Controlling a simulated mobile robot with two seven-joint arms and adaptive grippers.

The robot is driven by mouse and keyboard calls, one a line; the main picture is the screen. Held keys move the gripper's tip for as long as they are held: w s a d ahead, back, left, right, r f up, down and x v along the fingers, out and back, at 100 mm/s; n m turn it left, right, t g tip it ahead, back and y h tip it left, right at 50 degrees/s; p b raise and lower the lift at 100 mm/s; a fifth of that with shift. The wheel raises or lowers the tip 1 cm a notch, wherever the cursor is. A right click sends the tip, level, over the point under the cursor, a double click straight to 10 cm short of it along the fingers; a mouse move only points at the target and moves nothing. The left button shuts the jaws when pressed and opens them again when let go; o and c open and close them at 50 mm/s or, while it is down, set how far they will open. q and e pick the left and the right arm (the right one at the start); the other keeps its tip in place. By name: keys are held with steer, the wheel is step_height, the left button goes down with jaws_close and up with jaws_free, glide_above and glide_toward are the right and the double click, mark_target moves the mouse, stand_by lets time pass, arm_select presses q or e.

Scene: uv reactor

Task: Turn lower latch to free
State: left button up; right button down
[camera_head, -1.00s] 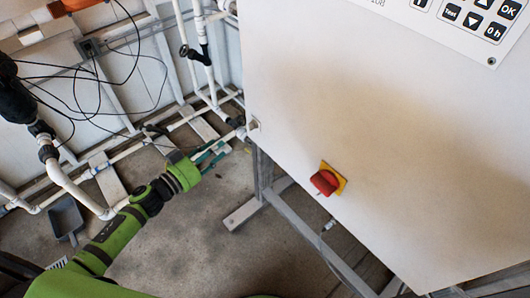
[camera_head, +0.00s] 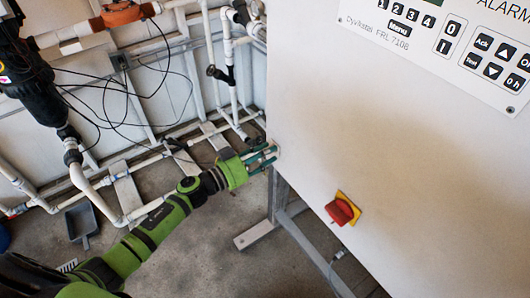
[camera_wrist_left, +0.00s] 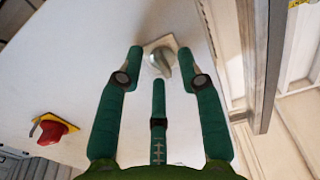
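The lower latch (camera_wrist_left: 161,62) is a small silver knob on a pale square plate on the white cabinet face. In the head view it is a small light piece (camera_head: 276,151) at the cabinet's left edge, partly hidden by my fingers. My left gripper (camera_head: 268,158) is at this edge. In the left wrist view its green fingers (camera_wrist_left: 160,66) are spread, two on either side of the latch and one below it. The fingers look apart from the knob, but whether any tip touches the plate I cannot tell. My right gripper is in neither view.
A red rotary switch (camera_head: 340,211) on a yellow plate sits lower on the white cabinet (camera_head: 390,130); it also shows in the left wrist view (camera_wrist_left: 52,131). A control panel (camera_head: 440,45) is above. White pipes (camera_head: 100,190) and black cables run at left. A grey frame (camera_head: 290,215) supports the cabinet.

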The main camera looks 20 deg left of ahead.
arm_select(q)
jaws_close()
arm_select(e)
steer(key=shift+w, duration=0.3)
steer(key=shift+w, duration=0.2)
arm_select(q)
steer(key=shift+m, duration=0.3)
steer(key=shift+w+a+f+m+b, duration=0.15)
steer(key=shift+m+b, duration=1.2)
steer(key=shift+m, duration=2.95)
steer(key=shift+s+f+m+b, duration=0.1)
steer(key=shift+m+b, duration=1.2)
steer(key=shift+m, duration=3)
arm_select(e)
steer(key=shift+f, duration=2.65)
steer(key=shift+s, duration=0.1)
